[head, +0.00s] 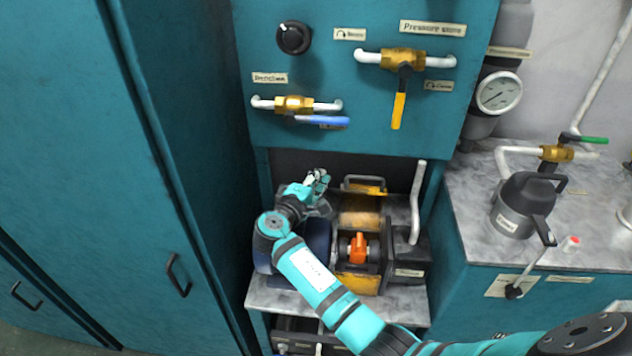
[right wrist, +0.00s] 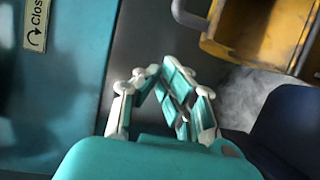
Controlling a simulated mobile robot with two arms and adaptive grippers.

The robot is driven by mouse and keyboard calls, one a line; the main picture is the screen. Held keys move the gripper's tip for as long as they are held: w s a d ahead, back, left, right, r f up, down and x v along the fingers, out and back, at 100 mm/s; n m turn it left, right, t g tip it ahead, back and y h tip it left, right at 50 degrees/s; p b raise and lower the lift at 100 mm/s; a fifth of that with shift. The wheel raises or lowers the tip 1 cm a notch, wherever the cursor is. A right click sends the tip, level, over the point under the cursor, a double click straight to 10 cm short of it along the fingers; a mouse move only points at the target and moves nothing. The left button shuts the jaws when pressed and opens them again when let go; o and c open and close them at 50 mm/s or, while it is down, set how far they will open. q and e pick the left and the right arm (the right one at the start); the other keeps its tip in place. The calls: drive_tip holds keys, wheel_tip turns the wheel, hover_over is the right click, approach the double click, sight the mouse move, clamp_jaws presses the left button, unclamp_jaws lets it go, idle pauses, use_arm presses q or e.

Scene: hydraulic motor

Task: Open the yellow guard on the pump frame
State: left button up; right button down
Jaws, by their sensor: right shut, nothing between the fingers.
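The yellow guard (head: 368,190) with its grey bar handle is at the back of the pump frame (head: 358,284), on the marble shelf under the teal panel. In the right wrist view, the yellow guard (right wrist: 262,28) and its grey handle are at the upper right. I cannot tell for certain how far the guard is open. My right gripper (head: 318,180) is left of the guard and apart from it. Its fingers (right wrist: 155,78) are shut and empty in the wrist view. My left gripper is not in view.
An orange valve handle (head: 358,245) sits at the pump's front. A dark blue motor body (head: 318,238) lies under my right arm. A white pipe (head: 417,195) rises on the right. Valve levers hang from the panel above (head: 360,135). A kettle-like pot (head: 520,210) stands on the right counter.

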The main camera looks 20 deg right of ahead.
drive_tip(key=r+x, duration=0.1)
drive_tip(key=x, duration=0.5)
drive_tip(key=s, duration=0.1)
drive_tip(key=s+p, duration=0.1)
drive_tip(key=s, duration=0.1)
drive_tip(key=s+p, duration=0.1)
drive_tip(key=shift+s+a+f, duration=0.2)
drive_tip(key=shift+s+f, duration=0.05)
drive_tip(key=shift+f, duration=0.15)
drive_tip(key=s+a+h+b, duration=0.1)
drive_tip(key=b, duration=0.1)
drive_tip(key=s+a+t+h+b, duration=0.1)
drive_tip(key=s+b, duration=0.1)
drive_tip(key=b, duration=0.1)
drive_tip(key=shift+s+m, duration=0.15)
drive_tip(key=shift+m, duration=0.25)
